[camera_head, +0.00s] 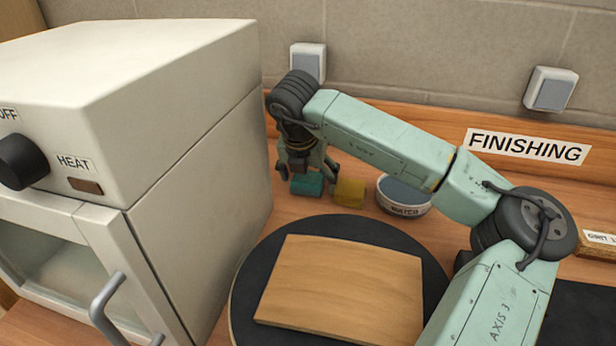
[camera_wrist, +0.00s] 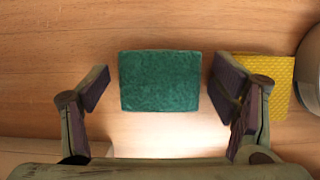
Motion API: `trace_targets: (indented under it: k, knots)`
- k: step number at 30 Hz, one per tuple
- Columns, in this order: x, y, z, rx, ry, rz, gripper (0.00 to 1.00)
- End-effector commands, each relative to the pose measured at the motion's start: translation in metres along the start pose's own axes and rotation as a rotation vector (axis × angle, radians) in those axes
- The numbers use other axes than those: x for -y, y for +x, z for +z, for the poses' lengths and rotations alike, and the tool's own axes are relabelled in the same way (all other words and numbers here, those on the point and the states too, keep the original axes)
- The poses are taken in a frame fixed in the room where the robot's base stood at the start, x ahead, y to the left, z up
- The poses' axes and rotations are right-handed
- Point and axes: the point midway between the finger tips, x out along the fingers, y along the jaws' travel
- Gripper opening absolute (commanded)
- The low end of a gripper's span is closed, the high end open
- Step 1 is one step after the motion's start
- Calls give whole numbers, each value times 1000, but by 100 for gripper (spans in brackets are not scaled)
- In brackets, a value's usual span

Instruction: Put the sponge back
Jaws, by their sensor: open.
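A green block (camera_head: 307,187) with a rough, pad-like face lies on the wooden bench beside the white oven. A yellow block (camera_head: 350,193) with a dimpled surface lies just to its right. I cannot tell for certain which of the two is the sponge. My gripper (camera_head: 306,166) is open and empty, pointing down above the green block. In the wrist view my gripper (camera_wrist: 160,82) has a finger on each side of the green block (camera_wrist: 160,81), with gaps on both sides. The yellow block (camera_wrist: 268,80) is partly hidden behind the right finger there.
A water bowl (camera_head: 404,197) stands right of the yellow block. A bent wood sheet (camera_head: 342,290) lies on a dark round plate (camera_head: 262,262) in front. The white oven (camera_head: 200,170) closes off the left. A FINISHING label (camera_head: 527,146) is on the back rail.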

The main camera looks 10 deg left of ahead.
Motion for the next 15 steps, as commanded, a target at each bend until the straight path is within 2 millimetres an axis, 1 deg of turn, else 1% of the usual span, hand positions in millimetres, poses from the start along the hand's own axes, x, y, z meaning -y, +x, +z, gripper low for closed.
trace_targets:
  k: [5, 6, 8, 15]
  knots:
    - [0, -7, 1, 3, 0, 0, 79]
    - [0, -12, 1, 4, 0, 0, 79]
    - [0, -22, 1, 6, 0, 0, 79]
    - [0, -76, 0, 6, 0, -1, 79]
